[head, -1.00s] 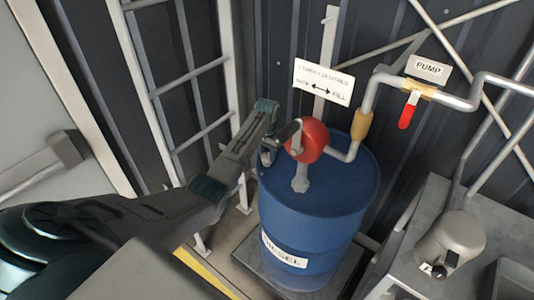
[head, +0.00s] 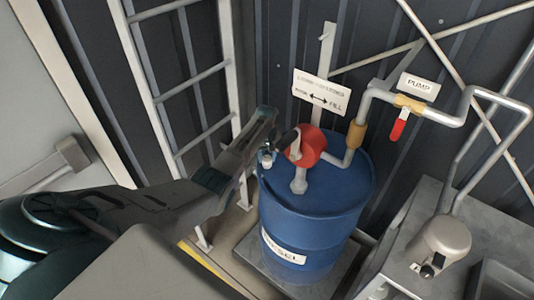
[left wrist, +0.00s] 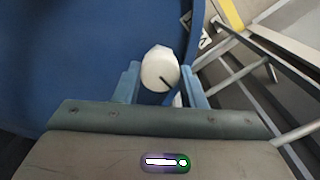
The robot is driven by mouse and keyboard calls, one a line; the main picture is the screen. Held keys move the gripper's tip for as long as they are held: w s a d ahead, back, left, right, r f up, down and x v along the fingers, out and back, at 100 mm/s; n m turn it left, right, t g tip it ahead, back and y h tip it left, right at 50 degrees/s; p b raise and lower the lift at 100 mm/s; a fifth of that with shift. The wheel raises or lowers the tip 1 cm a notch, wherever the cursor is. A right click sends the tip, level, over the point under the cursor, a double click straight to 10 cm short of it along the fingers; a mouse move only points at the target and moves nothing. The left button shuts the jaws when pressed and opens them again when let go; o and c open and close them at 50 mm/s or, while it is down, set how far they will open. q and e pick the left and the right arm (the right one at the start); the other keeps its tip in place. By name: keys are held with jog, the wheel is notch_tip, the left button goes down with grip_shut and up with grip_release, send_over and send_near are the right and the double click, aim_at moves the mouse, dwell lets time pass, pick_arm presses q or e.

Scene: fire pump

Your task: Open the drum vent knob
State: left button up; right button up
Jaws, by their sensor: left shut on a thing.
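The blue diesel drum (head: 305,225) stands upright at the middle of the head view. My left gripper (head: 266,150) is at the left side of its top, beside the red pump head (head: 309,146). The knob shows only as a small pale spot at the fingertips in the head view (head: 266,158). My right gripper is not in view.
A hand crank and bent pipe join the red pump head on the drum. A white sign with arrows (head: 320,92) hangs behind. A ladder (head: 190,90) stands left of the drum. A red-handled valve (head: 398,129) and grey bench (head: 400,250) are at right.

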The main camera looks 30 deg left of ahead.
pick_arm(q)
jog(key=shift+n+p, duration=0.4)
jog(key=shift+n, duration=0.6)
jog(key=o, duration=1)
jog(key=shift+r, duration=0.15)
